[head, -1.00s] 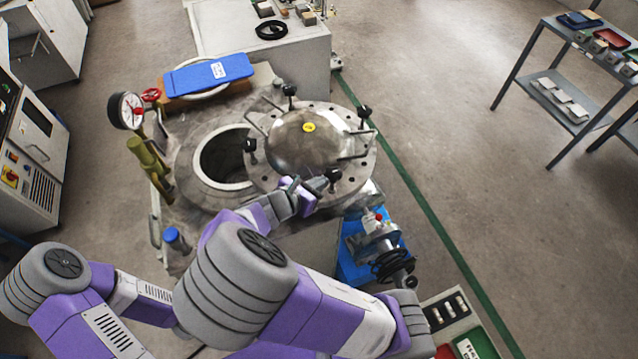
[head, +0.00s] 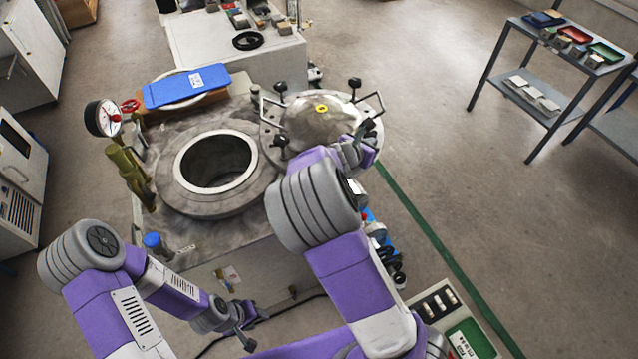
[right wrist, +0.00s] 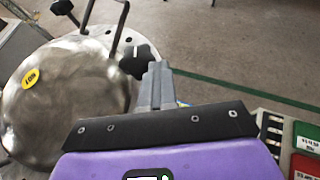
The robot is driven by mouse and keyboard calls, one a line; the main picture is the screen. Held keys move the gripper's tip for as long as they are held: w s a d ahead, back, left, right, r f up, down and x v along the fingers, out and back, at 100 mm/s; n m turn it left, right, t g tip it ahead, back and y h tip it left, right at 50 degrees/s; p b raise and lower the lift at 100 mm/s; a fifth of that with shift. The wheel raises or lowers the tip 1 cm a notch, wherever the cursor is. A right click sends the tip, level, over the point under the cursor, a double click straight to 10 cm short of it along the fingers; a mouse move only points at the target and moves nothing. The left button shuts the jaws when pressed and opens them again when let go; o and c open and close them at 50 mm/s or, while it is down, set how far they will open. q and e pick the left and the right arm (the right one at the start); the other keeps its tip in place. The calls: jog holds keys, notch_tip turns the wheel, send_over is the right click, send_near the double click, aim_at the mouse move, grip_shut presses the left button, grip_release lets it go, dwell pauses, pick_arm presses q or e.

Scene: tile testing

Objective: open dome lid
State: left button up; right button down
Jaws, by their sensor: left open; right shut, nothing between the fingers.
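The metal dome lid (head: 312,125) has a yellow label on top and a flange with black knobs and bar handles. It sits to the right of the round chamber opening (head: 214,162), which is fully exposed with its dark inside showing. My right gripper (head: 364,150) is at the lid's right front edge, partly hidden by my arm. In the right wrist view its fingers (right wrist: 155,85) are shut and empty, beside a black knob (right wrist: 137,62) on the lid (right wrist: 62,98). Whether they touch it is unclear. My left gripper (head: 249,330) is open and empty, low in front of the test bench (head: 250,262).
A pressure gauge (head: 103,118) and yellow-green valve (head: 128,165) stand left of the opening. A blue-capped item (head: 155,242) stands at the front left corner. A shelf cart (head: 545,85) stands far right, with clear floor before it.

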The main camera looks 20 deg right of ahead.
jog(key=w+d+n+t+y+b, duration=0.1)
jog(key=w+d+b, duration=0.1)
jog(key=w+d, duration=0.5)
jog(key=shift+d+n+b, duration=0.3)
jog(key=shift+d, duration=0.7)
jog(key=shift+s, duration=0.15)
